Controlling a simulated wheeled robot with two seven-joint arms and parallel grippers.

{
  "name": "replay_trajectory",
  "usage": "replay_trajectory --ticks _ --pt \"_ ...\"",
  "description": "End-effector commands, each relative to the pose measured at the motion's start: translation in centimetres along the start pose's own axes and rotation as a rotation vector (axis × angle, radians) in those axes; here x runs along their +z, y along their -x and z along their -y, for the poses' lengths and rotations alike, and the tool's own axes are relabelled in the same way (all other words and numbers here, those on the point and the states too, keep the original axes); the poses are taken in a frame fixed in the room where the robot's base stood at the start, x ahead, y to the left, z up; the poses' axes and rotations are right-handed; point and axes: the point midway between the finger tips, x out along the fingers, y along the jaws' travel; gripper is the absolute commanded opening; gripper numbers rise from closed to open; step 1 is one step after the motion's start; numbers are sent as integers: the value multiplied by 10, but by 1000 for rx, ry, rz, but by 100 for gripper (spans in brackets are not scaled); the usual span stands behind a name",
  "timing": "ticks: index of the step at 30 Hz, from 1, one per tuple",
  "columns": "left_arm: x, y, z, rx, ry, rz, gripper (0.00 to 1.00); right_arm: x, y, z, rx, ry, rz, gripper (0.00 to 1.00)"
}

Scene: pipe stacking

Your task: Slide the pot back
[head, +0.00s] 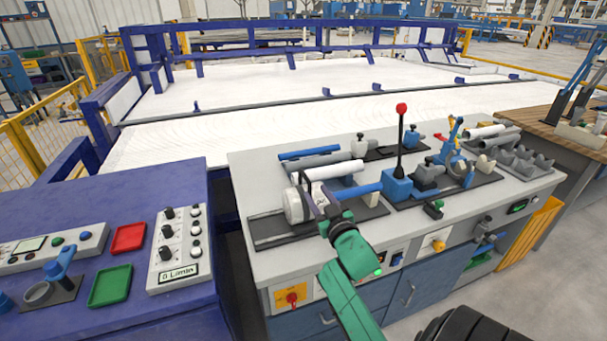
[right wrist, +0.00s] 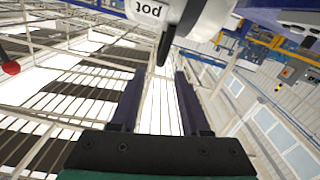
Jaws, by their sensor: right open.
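The pot, a white round part (head: 293,206), stands on the dark base plate at the left end of the grey workbench. In the right wrist view the white pot (right wrist: 150,12) shows at the top with its label upside down, and a dark rod (right wrist: 167,47) points down from it between the finger lines. My right gripper (head: 308,190) is right beside the pot in the head view, on its near right side. Contact with the pot cannot be told. My left gripper is out of view.
A white pipe (head: 335,171) and blue pipes (head: 309,154) lie behind the gripper. A lever with a red knob (head: 401,108) rises to the right. A blue console (head: 60,210) with buttons stands at the left. The bench's front left is clear.

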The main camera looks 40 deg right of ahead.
Motion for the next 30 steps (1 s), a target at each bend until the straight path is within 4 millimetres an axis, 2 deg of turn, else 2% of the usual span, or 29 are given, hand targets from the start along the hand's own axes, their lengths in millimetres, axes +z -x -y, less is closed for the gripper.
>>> replay_trajectory --ticks 1,6,12,16,22,23,24,26,30 --pt "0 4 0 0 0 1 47 -4 -14 0 0 0 -3 46" --pt "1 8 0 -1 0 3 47 -2 -61 0 0 -1 0 46" --pt "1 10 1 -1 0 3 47 0 -100 0 0 -1 2 46" --pt "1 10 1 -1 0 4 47 0 -108 0 -1 0 2 46" --pt "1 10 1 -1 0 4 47 1 -108 0 -1 0 3 46" --pt "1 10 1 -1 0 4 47 1 -108 1 -1 0 3 38" --pt "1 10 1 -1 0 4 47 1 -108 1 -1 0 3 23" --pt "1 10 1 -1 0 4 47 1 -108 1 -1 0 3 0" --pt "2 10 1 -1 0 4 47 1 -108 0 -1 1 3 0"
